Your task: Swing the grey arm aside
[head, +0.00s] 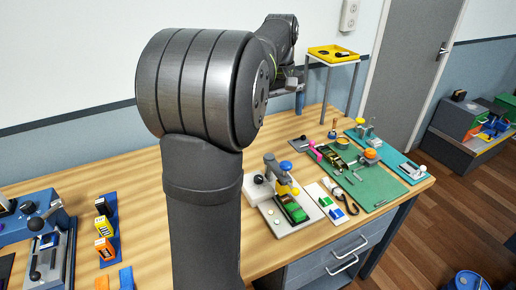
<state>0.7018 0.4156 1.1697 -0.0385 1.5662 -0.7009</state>
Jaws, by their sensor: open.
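A small fixture (287,222) stands on the wooden bench, right of my large dark arm link. A grey arm (271,164) rises over it, near a blue knob (286,165) and a yellow part (284,190). A green block (293,208) lies in the fixture below them. The exact joint of the grey arm is too small to make out.
A green mat (372,188) with several tools lies to the right, with a teal board (402,165) beyond. A yellow tray (334,54) stands on a tall stand behind. Orange and blue holders (105,235) and a blue-grey device (40,222) are at left. My arm link hides mid-bench.

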